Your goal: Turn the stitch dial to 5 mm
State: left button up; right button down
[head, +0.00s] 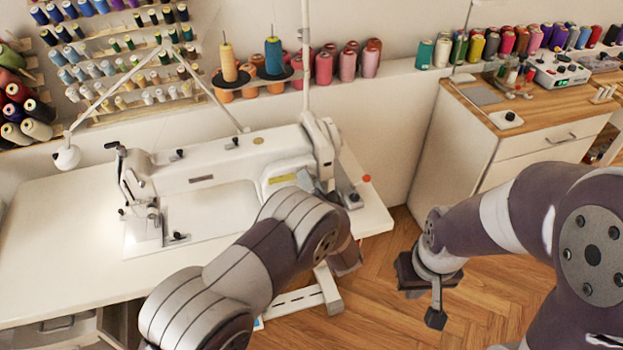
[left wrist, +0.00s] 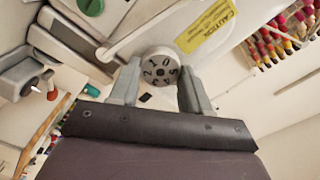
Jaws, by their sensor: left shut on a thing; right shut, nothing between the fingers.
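The stitch dial (left wrist: 160,72) is a round grey-white knob with dark digits around its face, in the middle of the left wrist view. A 2 and a 0 can be made out; which digit is set cannot be told. My left gripper (left wrist: 161,88) is shut on the dial, one finger on each side. In the head view my left arm hides the dial and most of that gripper. The white sewing machine (head: 220,160) stands on its table. My right gripper (head: 436,305) hangs over the floor right of the table, shut and empty.
The white sewing table (head: 60,240) spans the left. A wooden-topped cabinet (head: 540,118) stands at the right, with floor between. Spools (head: 345,62) line the back ledge. A yellow caution label (left wrist: 205,25) sits beside the dial.

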pick_arm(q)
jog(key=shift+f+m+p, duration=0.15)
jog(key=shift+m+p, duration=1.4)
jog(key=shift+m, duration=3.35)
jog(key=o, duration=1.1)
jog(key=shift+c, duration=0.2)
